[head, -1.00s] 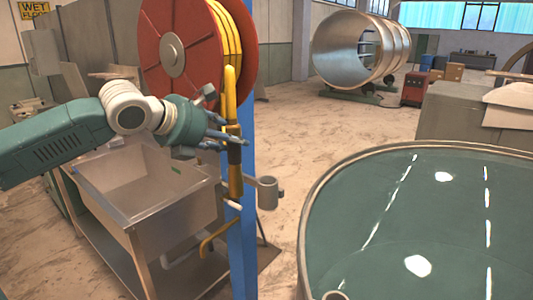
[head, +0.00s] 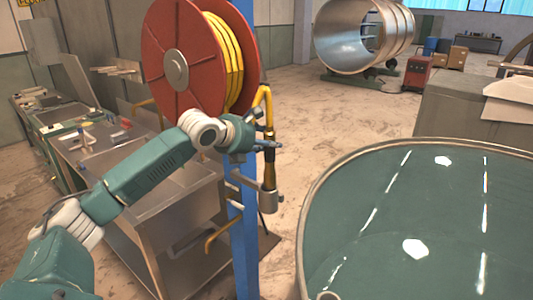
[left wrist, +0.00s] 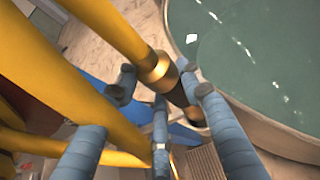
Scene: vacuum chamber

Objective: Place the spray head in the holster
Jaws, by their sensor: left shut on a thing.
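The spray head (head: 269,172), a slim brass and black wand on a yellow hose, hangs nearly upright in my left gripper (head: 270,146). The gripper is shut on it. The grey cup-shaped holster (head: 269,201) sticks out from the blue post. The spray head's lower end is at the holster's mouth; I cannot tell how deep it sits inside. In the left wrist view the spray head (left wrist: 176,88) runs between the blue-grey fingers (left wrist: 165,100), with its lower end partly hidden. My right gripper is not in view.
The blue post (head: 244,240) carries a red reel (head: 180,90) with yellow hose and a lower yellow hook (head: 222,236). A metal sink (head: 150,215) stands at the left. A large round tank (head: 400,240) with green liquid stands close at the right.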

